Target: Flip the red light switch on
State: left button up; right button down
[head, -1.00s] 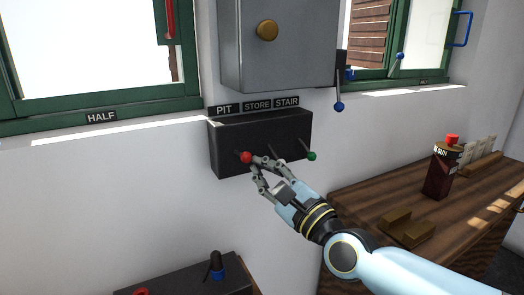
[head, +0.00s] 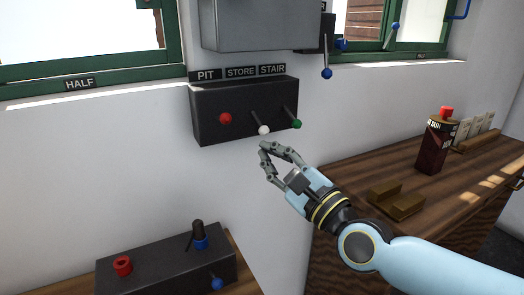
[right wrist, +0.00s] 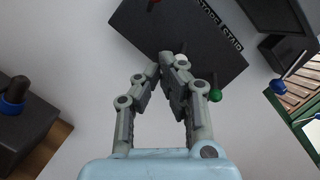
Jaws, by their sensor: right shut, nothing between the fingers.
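The red switch (head: 225,118) is a red knob at the left of a dark switch box on the wall, under the PIT label (head: 205,75). Its knob faces me and no shaft shows below it, unlike the white-tipped lever (head: 264,130) under STORE and the green-tipped lever (head: 297,124) under STAIR, which slant down. My right gripper (head: 264,150) is shut and empty, just below the white tip and apart from the red knob. In the right wrist view its fingertips (right wrist: 166,60) are in front of the box's lower edge. My left gripper is out of view.
The switch box (head: 210,132) hangs under a grey cabinet (head: 255,25). Blue-tipped levers (head: 327,73) are by the right window. A lower dark box (head: 150,275) has a red ring and blue-based knob.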

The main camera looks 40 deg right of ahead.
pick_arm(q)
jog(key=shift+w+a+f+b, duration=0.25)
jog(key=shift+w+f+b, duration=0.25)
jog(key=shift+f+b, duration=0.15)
pick_arm(e)
jog(key=v, duration=0.5)
jog(key=shift+s+r, duration=0.15)
jog(key=shift+s, duration=0.25)
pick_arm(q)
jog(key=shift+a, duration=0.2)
